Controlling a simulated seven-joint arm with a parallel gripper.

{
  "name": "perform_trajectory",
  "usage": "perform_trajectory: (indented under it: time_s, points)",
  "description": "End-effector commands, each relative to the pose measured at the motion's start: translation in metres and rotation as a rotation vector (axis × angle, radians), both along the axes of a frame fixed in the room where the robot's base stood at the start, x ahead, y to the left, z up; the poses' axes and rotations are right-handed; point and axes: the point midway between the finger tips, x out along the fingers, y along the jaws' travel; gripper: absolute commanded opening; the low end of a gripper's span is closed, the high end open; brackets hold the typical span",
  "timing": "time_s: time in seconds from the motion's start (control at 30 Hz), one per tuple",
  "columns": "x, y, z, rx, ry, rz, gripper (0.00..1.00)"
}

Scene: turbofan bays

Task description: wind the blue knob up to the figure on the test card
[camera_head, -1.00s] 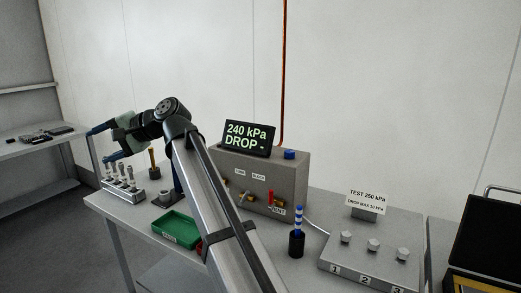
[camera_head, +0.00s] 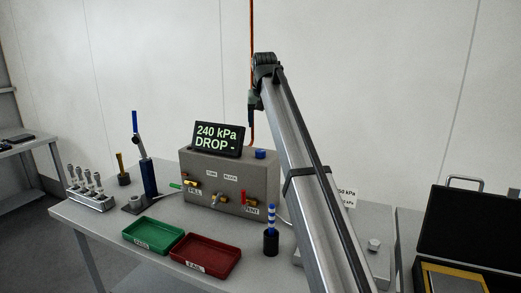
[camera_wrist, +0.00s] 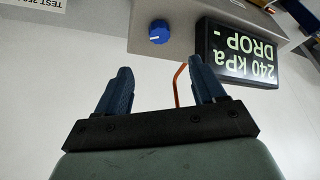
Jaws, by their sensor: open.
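The blue knob (camera_head: 260,154) sits on top of the grey test box (camera_head: 231,181), at its right end. In the wrist view the knob (camera_wrist: 159,31) shows a white pointer mark. The display (camera_head: 219,139) on the box reads 240 kPa, DROP -. The test card (camera_head: 347,194) is mostly hidden behind my arm; its corner in the wrist view (camera_wrist: 36,4) shows "TEST 25", cut off. My gripper (camera_wrist: 161,84) is open and empty, its fingers apart from the knob. In the head view the gripper (camera_head: 253,117) hangs above the box's right end.
A green tray (camera_head: 130,246) and a red tray (camera_head: 187,274) lie in front of the box. A blue-striped plug (camera_head: 271,228) stands in a black holder at the front right. An orange hose (camera_head: 251,40) runs up behind the box. An open black case (camera_head: 482,236) is at right.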

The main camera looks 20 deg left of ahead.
Motion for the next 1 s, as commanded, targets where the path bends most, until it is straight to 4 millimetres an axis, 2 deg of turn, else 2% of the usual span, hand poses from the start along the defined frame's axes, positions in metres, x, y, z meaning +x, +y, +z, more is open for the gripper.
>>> perform_trajectory:
  time_s: [0.17, 0.7, 1.0]
  points:
    - [0.006, 0.002, -0.016, -0.005, 0.001, -0.002, 0.69]
    - [0.036, 0.019, -0.099, -0.003, 0.001, -0.001, 0.69]
    - [0.045, 0.024, -0.123, -0.001, 0.0, 0.0, 0.69]
